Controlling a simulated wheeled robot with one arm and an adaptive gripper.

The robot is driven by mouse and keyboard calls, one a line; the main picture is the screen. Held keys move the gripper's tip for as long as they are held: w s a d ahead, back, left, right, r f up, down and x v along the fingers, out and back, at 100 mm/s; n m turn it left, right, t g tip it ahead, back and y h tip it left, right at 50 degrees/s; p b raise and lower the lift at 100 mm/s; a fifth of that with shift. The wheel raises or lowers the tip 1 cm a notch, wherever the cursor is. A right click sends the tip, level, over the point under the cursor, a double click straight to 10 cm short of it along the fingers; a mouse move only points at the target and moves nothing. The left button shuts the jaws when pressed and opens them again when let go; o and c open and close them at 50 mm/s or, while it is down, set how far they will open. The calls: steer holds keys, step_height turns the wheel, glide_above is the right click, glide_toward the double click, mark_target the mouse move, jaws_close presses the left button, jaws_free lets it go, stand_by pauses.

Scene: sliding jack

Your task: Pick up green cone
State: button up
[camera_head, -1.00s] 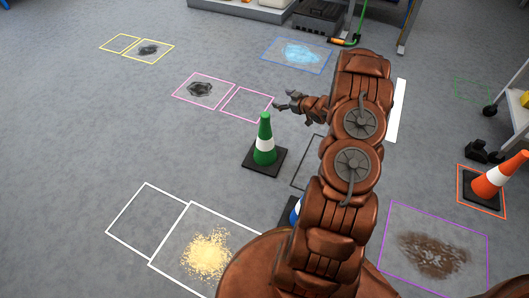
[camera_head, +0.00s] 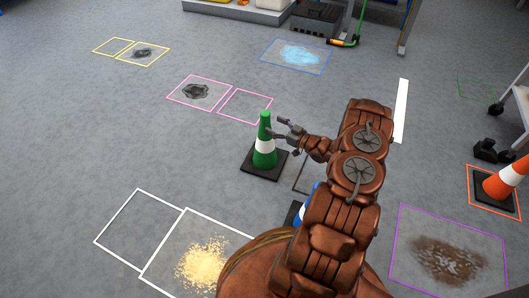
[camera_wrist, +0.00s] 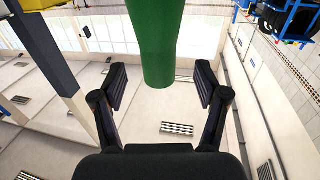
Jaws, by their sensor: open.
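The green cone (camera_head: 264,143) with a white band stands upright on its square black base, left of my arm in the head view. My gripper (camera_head: 274,127) is open at the height of the cone's upper part, with its fingers pointing left toward it. In the wrist view, the green cone (camera_wrist: 163,40) comes down from the top of the picture, its narrow end between the two spread fingers (camera_wrist: 161,85). Clear gaps show on both sides, and I see no contact. The cone's base is out of the wrist view.
An orange cone (camera_head: 511,180) stands at the far right. A blue object (camera_head: 309,203) is partly hidden behind my arm. Coloured outlines and stains mark the floor, including yellow grains (camera_head: 205,262) at the front. The floor left of the green cone is clear.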

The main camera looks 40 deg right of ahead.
mark_target(269, 122)
steer(key=b+x, duration=0.2)
steer(key=x, duration=0.3)
steer(key=shift+d, duration=0.1)
steer(key=shift+r, duration=0.1)
jaws_close()
stand_by(0.4)
